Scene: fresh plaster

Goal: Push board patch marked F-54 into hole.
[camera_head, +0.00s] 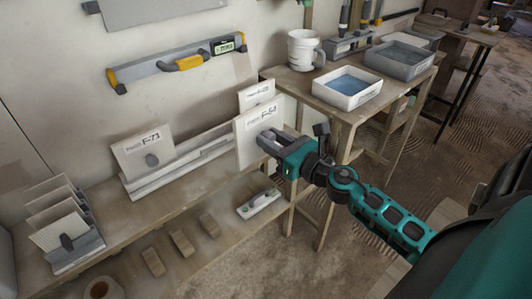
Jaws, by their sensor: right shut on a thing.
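The board patch marked F-54 (250,141) is a pale upright square panel near the middle of the head view. My right gripper (268,143) is shut on it at its front face, where the jaws hide part of the patch. The patch appears raised above the rack (165,182) on the bench. Another patch, marked F-71 (140,150), stands at the left end of the rack with a dark knob on its face. A further labelled patch (257,92) shows behind F-54; its marking is hard to read. No hole is visible. My left gripper is not in view.
A low wooden bench (130,228) runs along the wall, with a slotted holder of panels (62,228) at left. A wooden table (338,108) at right carries a white bucket (303,50), a white tub (344,99) and a grey tub (400,73). Floor at right is partly clear.

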